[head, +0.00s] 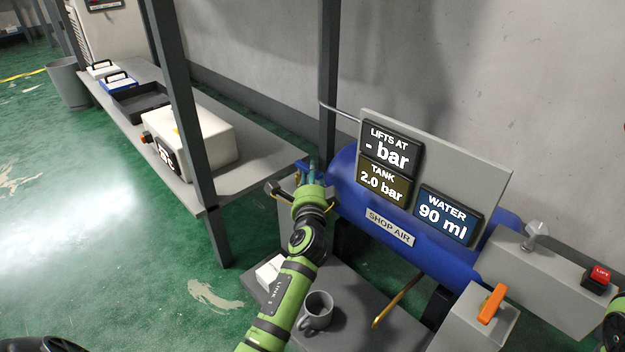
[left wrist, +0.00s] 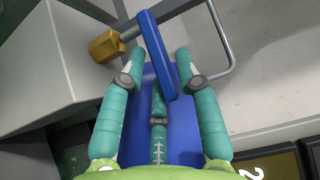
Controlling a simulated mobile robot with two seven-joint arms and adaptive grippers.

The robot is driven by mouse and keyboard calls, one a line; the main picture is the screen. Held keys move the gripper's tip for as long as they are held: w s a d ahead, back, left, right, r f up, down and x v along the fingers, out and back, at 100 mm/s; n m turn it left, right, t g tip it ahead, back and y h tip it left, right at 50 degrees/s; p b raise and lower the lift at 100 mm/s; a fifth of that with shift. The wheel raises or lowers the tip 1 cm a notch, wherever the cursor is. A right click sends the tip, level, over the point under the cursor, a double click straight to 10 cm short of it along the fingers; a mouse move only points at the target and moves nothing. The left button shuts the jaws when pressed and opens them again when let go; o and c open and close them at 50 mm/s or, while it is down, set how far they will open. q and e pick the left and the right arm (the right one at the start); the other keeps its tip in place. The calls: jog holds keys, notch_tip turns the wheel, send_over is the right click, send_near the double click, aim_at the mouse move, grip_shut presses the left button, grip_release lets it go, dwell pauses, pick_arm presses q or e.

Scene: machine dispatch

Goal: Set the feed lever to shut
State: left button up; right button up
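A blue lever (left wrist: 155,55) sits by a brass fitting (left wrist: 105,46) on a bent grey pipe; no label on it shows. In the left wrist view the fingers of my left gripper (left wrist: 157,60) stand apart, one on each side of the lever. The right finger looks close to it; I cannot tell whether it touches. In the head view my left gripper (head: 309,178) is at the left end of the blue tank (head: 349,188), and mostly hides the lever. My right gripper is not in view.
Panels read LIFTS AT - bar, TANK 2.0 bar (head: 384,180) and WATER 90 ml (head: 447,215). A mug (head: 317,311) stands below my left arm. A shelf post (head: 186,110) stands left.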

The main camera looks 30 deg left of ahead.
pick_arm(q)
jog(key=shift+w+a, duration=0.25)
jog(key=shift+w, duration=0.3)
jog(key=shift+c, duration=0.4)
grip_shut()
